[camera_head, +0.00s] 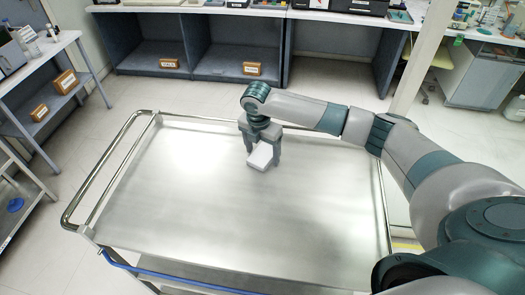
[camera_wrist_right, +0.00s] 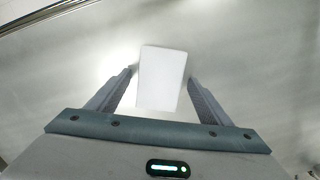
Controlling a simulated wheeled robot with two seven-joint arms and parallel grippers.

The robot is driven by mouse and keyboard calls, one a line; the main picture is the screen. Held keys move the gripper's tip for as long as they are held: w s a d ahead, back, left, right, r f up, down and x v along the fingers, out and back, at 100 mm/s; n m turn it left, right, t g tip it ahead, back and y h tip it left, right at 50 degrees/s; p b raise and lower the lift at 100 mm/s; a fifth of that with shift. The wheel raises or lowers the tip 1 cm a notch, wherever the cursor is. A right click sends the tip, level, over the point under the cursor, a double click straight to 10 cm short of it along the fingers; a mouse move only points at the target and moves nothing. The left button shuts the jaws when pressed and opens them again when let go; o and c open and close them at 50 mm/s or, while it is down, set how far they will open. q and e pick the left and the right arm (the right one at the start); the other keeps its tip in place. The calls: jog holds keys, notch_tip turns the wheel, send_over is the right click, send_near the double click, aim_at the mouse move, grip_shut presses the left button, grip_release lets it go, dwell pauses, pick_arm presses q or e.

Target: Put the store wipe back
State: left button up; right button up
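A small plain white box (camera_head: 260,156), which may be the store wipe, is at the bare metal top of the cart (camera_head: 190,215); I see no label on it. My right gripper (camera_head: 262,158) points down over the cart with its fingers on either side of the box. In the right wrist view the box (camera_wrist_right: 162,78) lies between the fingertips (camera_wrist_right: 160,75), slightly turned. A thin gap shows at the left finger; the right finger is very near or touching. I cannot tell whether the box rests on the cart. My left gripper is not in view.
The cart top is otherwise empty, with a rail (camera_head: 108,165) at its left end. A shelf unit with labelled brown boxes (camera_head: 251,68) stands at the back. Another shelved table (camera_head: 50,60) is at the left. A cluttered desk (camera_head: 480,35) is at the back right.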

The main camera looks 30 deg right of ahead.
aim_at(260, 157)
jog(key=shift+r, duration=0.15)
notch_tip(260, 157, up, 12)
jog(key=a+b, duration=0.1)
jog(key=b, duration=0.3)
jog(key=shift+s, duration=0.35)
jog(key=shift+a, duration=0.15)
dwell(0.6)
